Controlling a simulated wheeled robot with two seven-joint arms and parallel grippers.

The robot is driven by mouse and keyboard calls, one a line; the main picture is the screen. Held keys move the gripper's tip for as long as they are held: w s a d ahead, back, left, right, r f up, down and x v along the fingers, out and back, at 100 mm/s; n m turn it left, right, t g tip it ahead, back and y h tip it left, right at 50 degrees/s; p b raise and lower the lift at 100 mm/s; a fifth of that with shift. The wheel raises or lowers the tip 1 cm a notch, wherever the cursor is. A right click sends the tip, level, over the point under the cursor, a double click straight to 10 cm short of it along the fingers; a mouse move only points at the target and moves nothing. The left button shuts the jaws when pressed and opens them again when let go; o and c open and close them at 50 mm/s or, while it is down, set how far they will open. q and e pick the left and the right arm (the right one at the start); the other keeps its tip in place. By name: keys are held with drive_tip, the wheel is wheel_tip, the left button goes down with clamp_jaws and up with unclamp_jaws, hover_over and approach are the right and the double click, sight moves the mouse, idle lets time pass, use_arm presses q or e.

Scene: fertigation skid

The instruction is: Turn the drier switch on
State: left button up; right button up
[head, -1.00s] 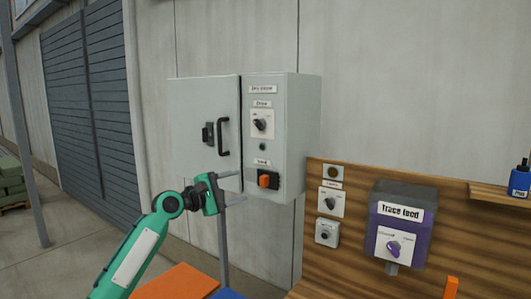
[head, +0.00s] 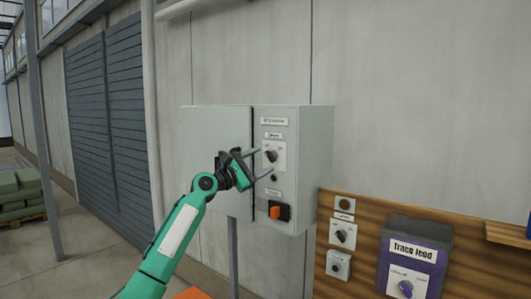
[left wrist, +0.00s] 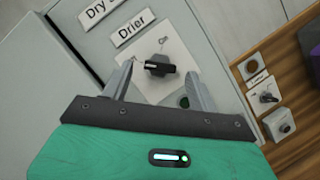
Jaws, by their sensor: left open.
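The drier switch (head: 271,156) is a black rotary knob on a white plate, on the right panel of the grey cabinet (head: 318,160). In the left wrist view the knob (left wrist: 160,65) sits under a "Drier" label (left wrist: 135,27), its pointer lying roughly sideways in that tilted picture. My left gripper (head: 262,164) is open in front of the plate. In the left wrist view its fingers (left wrist: 160,88) stand one on each side, a little short of the knob. I cannot tell whether they touch the plate. My right gripper is not in view.
A green indicator (head: 274,178) and an orange switch (head: 275,212) sit below the knob. A wooden board (head: 325,205) at right carries a small rotary switch (head: 343,234), a button box (head: 338,265) and a purple "Trace feed" box (head: 415,262). The cabinet's left door is shut.

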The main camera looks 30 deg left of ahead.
sight(271, 156)
use_arm(q)
drive_tip(key=shift+x, duration=1.2)
drive_tip(key=c, duration=1)
